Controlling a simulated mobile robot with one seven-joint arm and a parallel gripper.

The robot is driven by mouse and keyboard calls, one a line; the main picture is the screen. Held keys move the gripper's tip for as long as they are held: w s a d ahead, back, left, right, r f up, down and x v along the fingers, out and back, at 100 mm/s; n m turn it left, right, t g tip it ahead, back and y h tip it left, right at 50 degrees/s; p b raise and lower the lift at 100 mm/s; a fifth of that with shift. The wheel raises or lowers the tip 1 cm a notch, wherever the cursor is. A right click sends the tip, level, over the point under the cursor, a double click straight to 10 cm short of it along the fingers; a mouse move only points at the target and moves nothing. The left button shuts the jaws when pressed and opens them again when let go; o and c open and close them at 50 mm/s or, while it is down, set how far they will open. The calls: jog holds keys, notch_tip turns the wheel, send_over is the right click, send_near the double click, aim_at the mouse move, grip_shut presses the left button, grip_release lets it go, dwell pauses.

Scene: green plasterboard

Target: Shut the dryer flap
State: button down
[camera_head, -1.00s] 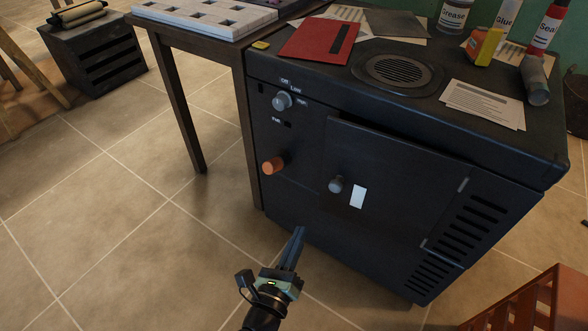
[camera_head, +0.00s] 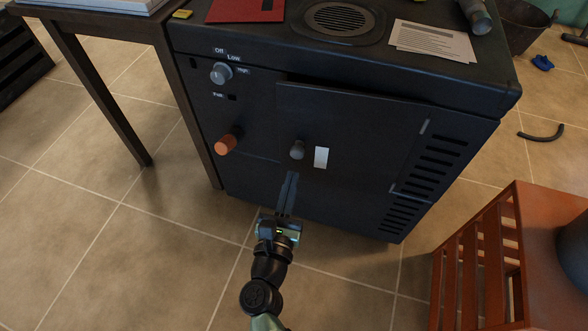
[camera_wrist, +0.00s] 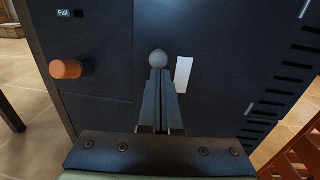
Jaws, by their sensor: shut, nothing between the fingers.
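The dryer (camera_head: 250,180) is a black cabinet on the tiled floor. Its flap (camera_head: 365,135) is a dark panel with a round grey knob (camera_head: 297,149) near its left edge and a white label (camera_head: 321,157) beside the knob. Hinges show along the flap's right side. A dark gap along its top edge suggests it stands slightly ajar. My gripper (camera_head: 291,175) is shut and empty, its fingertips just below the knob. In the wrist view the fingertips (camera_wrist: 160,73) appear right under the knob (camera_wrist: 158,58); I cannot tell if they touch the flap.
An orange knob (camera_head: 226,144) and a grey dial (camera_head: 221,73) sit left of the flap. A table (camera_head: 105,22) adjoins the dryer on the left. A reddish slatted crate (camera_head: 500,255) stands at lower right. The floor in front is mostly clear.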

aim_at(295, 157)
jog(key=shift+b+x, duration=0.4)
jog(key=shift+x, duration=1.6)
jog(key=shift+w+a+m+h, duration=0.15)
jog(key=shift+w+m+h, duration=0.6)
jog(key=shift+w, duration=0.6)
